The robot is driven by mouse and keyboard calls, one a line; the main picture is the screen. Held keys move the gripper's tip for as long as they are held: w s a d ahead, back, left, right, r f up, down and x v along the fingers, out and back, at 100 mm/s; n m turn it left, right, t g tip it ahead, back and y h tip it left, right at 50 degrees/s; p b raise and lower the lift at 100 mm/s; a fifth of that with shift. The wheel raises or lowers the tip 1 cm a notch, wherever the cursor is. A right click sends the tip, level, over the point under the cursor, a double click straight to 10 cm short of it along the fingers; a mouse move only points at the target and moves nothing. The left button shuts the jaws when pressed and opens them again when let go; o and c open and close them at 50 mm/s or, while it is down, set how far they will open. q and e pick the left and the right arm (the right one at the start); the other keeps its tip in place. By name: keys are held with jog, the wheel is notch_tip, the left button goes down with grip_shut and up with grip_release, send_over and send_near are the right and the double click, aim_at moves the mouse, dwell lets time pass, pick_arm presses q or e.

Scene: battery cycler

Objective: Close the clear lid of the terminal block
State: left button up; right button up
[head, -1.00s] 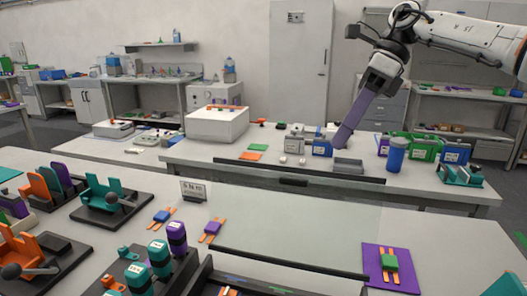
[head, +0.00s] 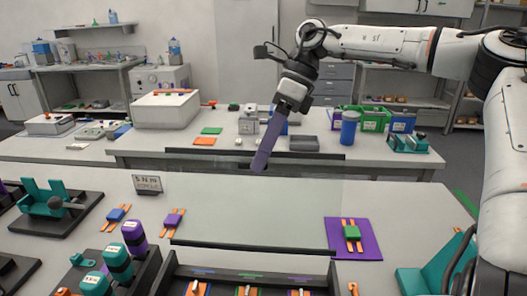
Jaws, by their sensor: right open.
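The black terminal block (head: 253,275) is at the bottom edge of the head view, cut off by the frame, with several coloured slots inside. Its clear lid (head: 255,215) appears to stand raised behind it, a see-through sheet with a dark lower bar and a dark upper bar (head: 320,156). My right gripper (head: 259,165) comes down from above with long purple fingers, seen nearly edge-on. It is open, and its tips overlap the middle of the upper bar in the picture. I cannot tell whether they touch it. My left gripper is not in view.
A small sign (head: 147,184) stands left of the lid. Teal and purple capped cylinders (head: 118,262) stand left of the block. A purple mat (head: 365,240) with a green part lies to the right. A back table holds a blue cylinder (head: 349,128) and bins.

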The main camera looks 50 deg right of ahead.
grip_shut()
